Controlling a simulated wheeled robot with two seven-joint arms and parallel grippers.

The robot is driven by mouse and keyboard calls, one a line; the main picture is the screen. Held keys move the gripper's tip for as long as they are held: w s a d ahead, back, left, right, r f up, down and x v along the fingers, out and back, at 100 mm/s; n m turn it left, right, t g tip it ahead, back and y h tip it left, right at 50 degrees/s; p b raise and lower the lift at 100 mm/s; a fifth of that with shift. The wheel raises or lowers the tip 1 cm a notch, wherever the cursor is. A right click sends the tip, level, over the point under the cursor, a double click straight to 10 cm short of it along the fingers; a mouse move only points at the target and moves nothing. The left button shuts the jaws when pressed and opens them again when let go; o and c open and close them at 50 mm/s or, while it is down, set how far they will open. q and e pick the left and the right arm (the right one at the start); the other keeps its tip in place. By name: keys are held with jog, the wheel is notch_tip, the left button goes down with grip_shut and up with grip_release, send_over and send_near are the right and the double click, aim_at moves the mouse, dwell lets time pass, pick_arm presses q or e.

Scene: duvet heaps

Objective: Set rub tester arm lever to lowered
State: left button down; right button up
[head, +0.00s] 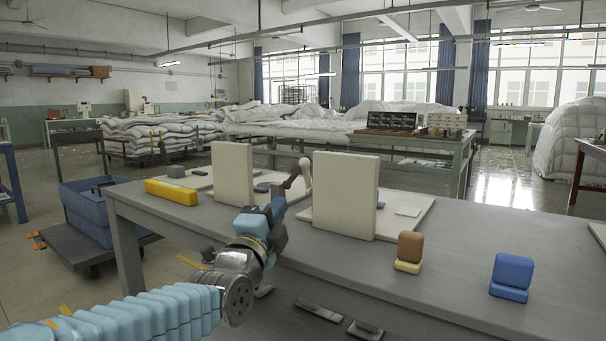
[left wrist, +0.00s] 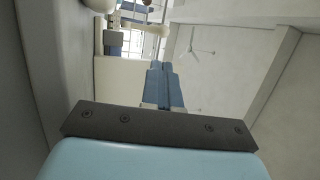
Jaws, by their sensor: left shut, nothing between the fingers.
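The rub tester's arm lever, with a pale rounded knob (head: 305,171) on top and a brown link (head: 293,182) beside it, stands raised between two cream upright panels on the grey table. My left gripper (head: 279,207) is in front of the lever, at the table's near side, pointing up toward it. Its blue fingers (left wrist: 164,84) are shut with nothing between them. In the left wrist view, what looks like the lever (left wrist: 150,27) lies beyond the fingertips, apart from them. The foot of the lever is partly hidden. My right gripper is not in view.
Cream panels stand left (head: 232,173) and right (head: 345,195) of the lever. A yellow block (head: 171,192) lies at left; brown (head: 410,247) and blue (head: 512,272) blocks sit at right. Duvet heaps (head: 150,135) lie behind.

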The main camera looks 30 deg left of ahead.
aim_at(304, 168)
pick_arm(q)
jog(key=p+x, duration=0.2)
jog(key=x, duration=1.2)
jog(key=shift+p, duration=0.4)
